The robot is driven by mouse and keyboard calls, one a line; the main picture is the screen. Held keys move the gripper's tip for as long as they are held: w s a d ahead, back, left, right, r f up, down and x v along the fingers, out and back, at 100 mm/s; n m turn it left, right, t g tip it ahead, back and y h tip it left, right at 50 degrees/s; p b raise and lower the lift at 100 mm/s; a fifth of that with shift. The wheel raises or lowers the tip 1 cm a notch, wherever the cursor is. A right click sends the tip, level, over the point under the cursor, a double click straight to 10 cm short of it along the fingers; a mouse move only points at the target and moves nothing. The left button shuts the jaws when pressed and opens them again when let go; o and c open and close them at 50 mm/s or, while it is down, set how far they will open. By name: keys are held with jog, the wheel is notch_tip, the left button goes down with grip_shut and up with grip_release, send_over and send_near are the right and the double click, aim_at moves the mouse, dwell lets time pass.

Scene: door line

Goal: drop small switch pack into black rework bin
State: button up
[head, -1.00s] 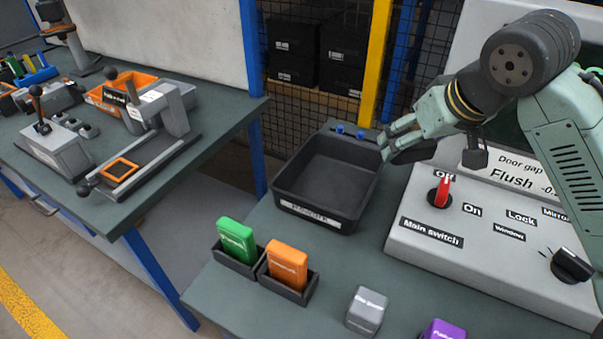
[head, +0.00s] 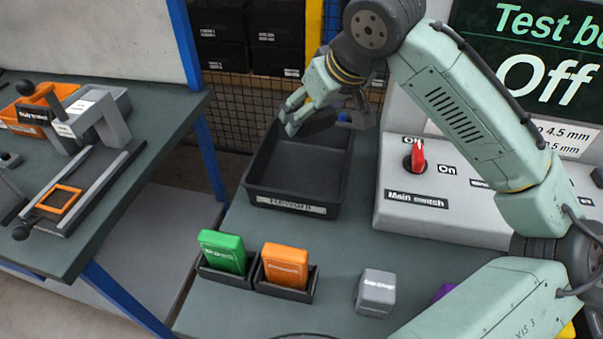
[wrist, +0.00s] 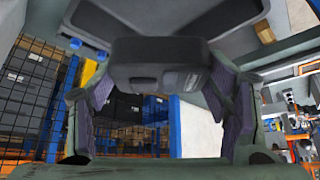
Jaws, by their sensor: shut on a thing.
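The black rework bin (head: 300,170) stands open on the bench with a label on its front wall. Its visible floor is empty. My gripper (head: 296,118) is over the bin's far part. In the wrist view my gripper (wrist: 160,100) is shut on a dark, labelled block, which I take as the small switch pack (wrist: 155,65). The pack sits between the fingers, and its label is too small to read. In the head view the dark pack (head: 318,122) is hard to tell from the bin behind it.
A green pack (head: 224,252) and an orange pack (head: 285,266) stand in holders in front of the bin. A grey box (head: 376,292) is to their right. The control panel (head: 430,215) with a red main switch is right of the bin. A wire mesh fence (head: 245,100) is behind.

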aim_at(312, 129)
jog(key=shift+f+b, duration=1.3)
jog(key=shift+f, duration=0.65)
jog(key=o, duration=1.8)
jog(key=v, duration=1.2)
